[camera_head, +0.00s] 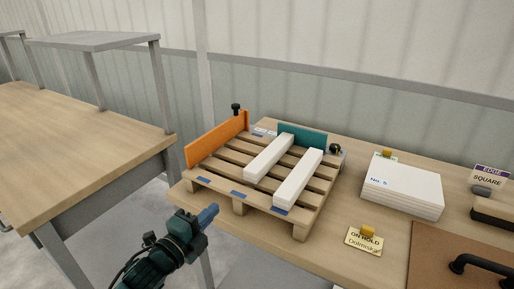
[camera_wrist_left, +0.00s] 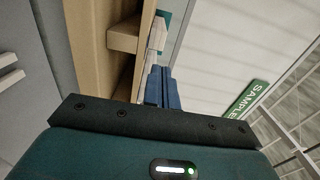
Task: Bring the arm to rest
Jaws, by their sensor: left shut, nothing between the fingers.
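My left gripper (camera_head: 207,214) comes in from the bottom left in the head view, in front of the near edge of the table. Its blue fingers are shut with nothing between them. The fingers also show in the left wrist view (camera_wrist_left: 162,88), pressed together. The gripper is apart from the wooden pallet (camera_head: 240,208), which lies on the table behind it. Two white bars (camera_head: 298,180) lie side by side across the pallet slats. My right gripper is in neither view.
An orange plate (camera_head: 217,138) and a teal plate (camera_head: 302,138) stand at the pallet's edges. A white stack (camera_head: 402,187), an "ON HOLD" card (camera_head: 364,241) and a brown board (camera_head: 440,262) are to the right. Another workbench (camera_head: 75,140) with a shelf stands left, across a gap.

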